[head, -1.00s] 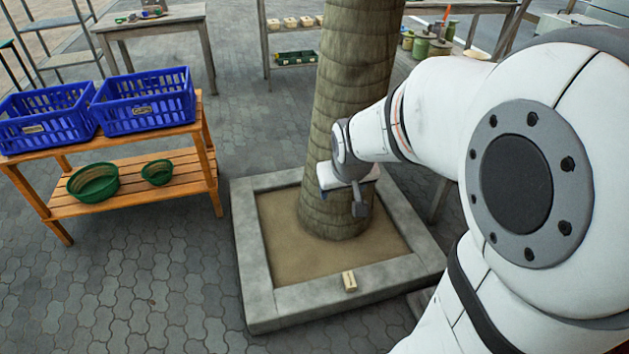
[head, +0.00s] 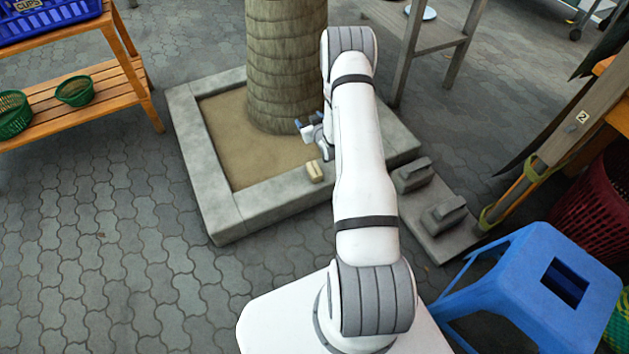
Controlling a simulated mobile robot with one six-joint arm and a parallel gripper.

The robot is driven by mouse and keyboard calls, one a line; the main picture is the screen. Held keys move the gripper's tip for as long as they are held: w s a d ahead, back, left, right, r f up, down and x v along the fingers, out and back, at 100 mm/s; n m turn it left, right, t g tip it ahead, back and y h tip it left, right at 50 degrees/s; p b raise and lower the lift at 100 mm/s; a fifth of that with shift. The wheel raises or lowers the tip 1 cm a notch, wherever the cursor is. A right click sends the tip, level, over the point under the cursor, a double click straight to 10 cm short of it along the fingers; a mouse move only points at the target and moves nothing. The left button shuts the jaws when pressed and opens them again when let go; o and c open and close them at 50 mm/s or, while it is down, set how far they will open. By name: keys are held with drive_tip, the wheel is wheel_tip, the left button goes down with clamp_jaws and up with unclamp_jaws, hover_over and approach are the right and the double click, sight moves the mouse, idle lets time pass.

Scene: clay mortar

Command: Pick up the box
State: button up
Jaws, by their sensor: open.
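A small tan box (head: 315,171) lies on the near rim of the square stone planter, in the head view. My gripper (head: 306,128) is just above and behind the box in the picture, beside my arm. It is open and apart from the box, with nothing visible between its fingers. Part of the gripper is hidden by my arm.
The stone planter (head: 205,180) holds sand and a thick palm trunk (head: 286,65). A grey slab with two blocks (head: 430,215) lies right of my arm. A blue stool (head: 545,285) stands at the lower right. A wooden shelf (head: 90,90) stands at left. Paving at lower left is clear.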

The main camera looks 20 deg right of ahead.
drive_tip(key=t+b, duration=0.2)
drive_tip(key=b, duration=0.1)
hover_over(313, 167)
wheel_tip(313, 167, down, 12)
drive_tip(key=s+f+b, duration=0.1)
drive_tip(key=s+f, duration=0.1)
drive_tip(key=f, duration=0.1)
drive_tip(key=s+f+t+b, duration=0.1)
drive_tip(key=s+f, duration=0.2)
drive_tip(key=f, duration=0.1)
drive_tip(key=s+f+m+t+b, duration=0.1)
drive_tip(key=s+f+b, duration=0.1)
drive_tip(key=f, duration=0.2)
drive_tip(key=shift+s+d+f, duration=0.15)
drive_tip(key=shift+s+f, duration=0.05)
drive_tip(key=shift+s, duration=0.05)
drive_tip(key=shift+w+f, duration=0.1)
drive_tip(key=shift+f, duration=0.05)
drive_tip(key=w+b, duration=0.1)
drive_tip(key=w, duration=0.1)
drive_tip(key=w+b, duration=0.3)
drive_tip(key=w, duration=0.2)
drive_tip(key=shift+f, duration=0.3)
drive_tip(key=shift+w+r, duration=0.1)
drive_tip(key=shift+w, duration=0.1)
drive_tip(key=shift+c, duration=0.4)
drive_tip(key=c, duration=1)
